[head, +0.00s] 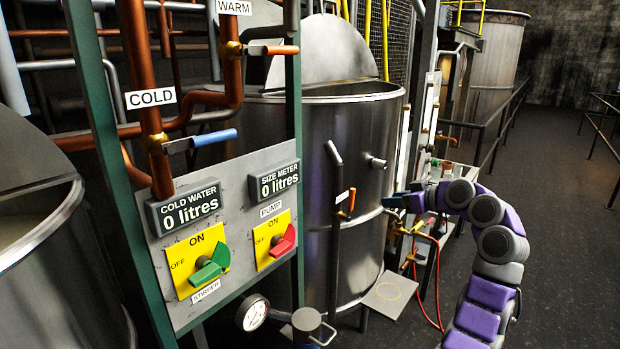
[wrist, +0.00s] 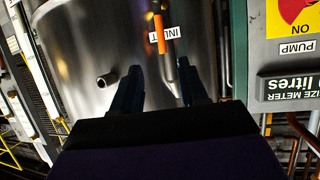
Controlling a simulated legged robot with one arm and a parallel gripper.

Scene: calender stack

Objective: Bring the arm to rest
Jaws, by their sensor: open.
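My arm (head: 487,240), purple and grey, curves up from the lower right in the head view and bends over to the left. Its gripper (head: 398,201) points left, in front of the steel tank (head: 345,240). In the wrist view the two dark fingers of my gripper (wrist: 160,85) stand apart with nothing between them. Beyond them are the tank wall (wrist: 85,50), a short pipe stub (wrist: 107,79) and an orange valve handle (wrist: 159,34) by an INLET label. The wrist picture is upside down.
The control panel (head: 225,225) stands left of my gripper, with stirrer and pump switches. Pipes with COLD and WARM valves rise above it. A square plate (head: 390,294) and red hose (head: 433,285) are below the gripper. Open floor (head: 560,210) lies to the right.

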